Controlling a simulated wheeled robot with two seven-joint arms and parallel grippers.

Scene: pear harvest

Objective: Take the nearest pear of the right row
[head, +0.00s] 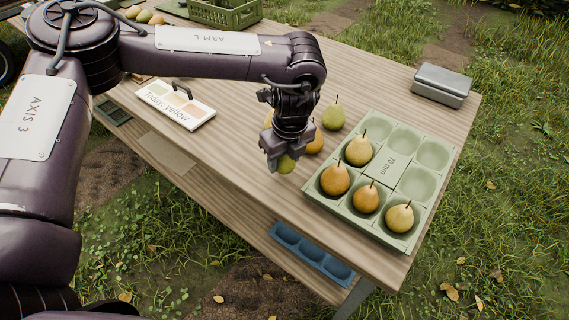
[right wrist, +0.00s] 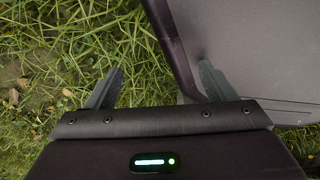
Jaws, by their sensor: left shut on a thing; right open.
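My left gripper (head: 282,160) points down over the table, left of the sage-green tray (head: 437,189). Behind the gripper, a green pear (head: 333,117) and an orange pear (head: 316,142) stand on the table. Another orange pear (head: 268,118) is mostly hidden by the gripper. The tray, marked "70 mm", holds several pears in its near and left cups, such as an orange one (head: 335,179) and a yellow one (head: 399,218). My right gripper (right wrist: 158,85) is open and empty, with grass beyond it.
A card reading "Today: yellow" (head: 175,103) lies left of the gripper. A green crate (head: 225,13) and a few pears are at the back. A grey box (head: 441,85) sits at the right edge. A blue tray (head: 312,255) is on the lower shelf. The tray's far cups are empty.

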